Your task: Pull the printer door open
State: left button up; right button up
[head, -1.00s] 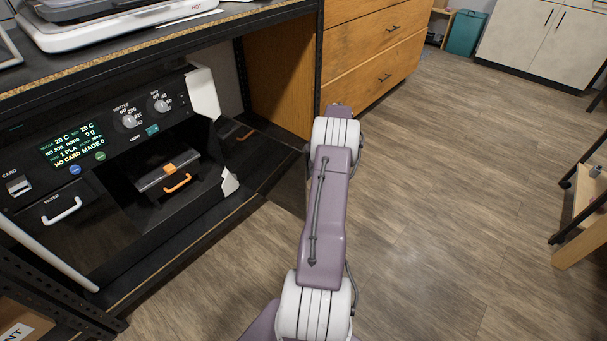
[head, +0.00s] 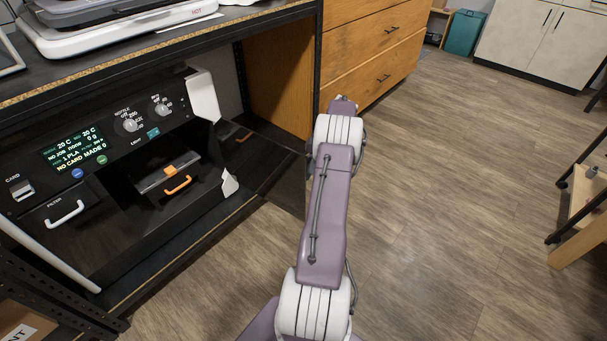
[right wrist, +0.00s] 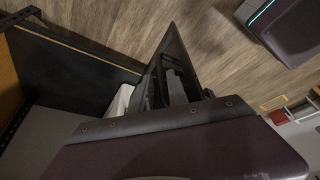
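The black printer (head: 110,165) sits in the shelf at the left of the head view, with its front chamber exposed. A dark, glossy panel (head: 268,165), which looks like the printer door, stands swung out from the printer's right side toward my right arm. My right arm reaches forward in the middle, its far end beside the panel's outer edge; the gripper is hidden there. In the right wrist view, dark finger-like parts (right wrist: 172,82) overlap a dark, pointed panel; I cannot tell whether they grip it. My left gripper is out of view.
An orange handle (head: 178,184) shows inside the chamber and a white filter handle (head: 65,213) at its left. Wooden drawers (head: 375,45) stand behind my right arm. The floor (head: 450,210) at right is open up to a wooden-legged piece of furniture (head: 585,195).

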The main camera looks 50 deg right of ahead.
jog(key=p+v, duration=0.1)
jog(key=v, duration=0.4)
jog(key=shift+s, duration=0.1)
dwell(0.4)
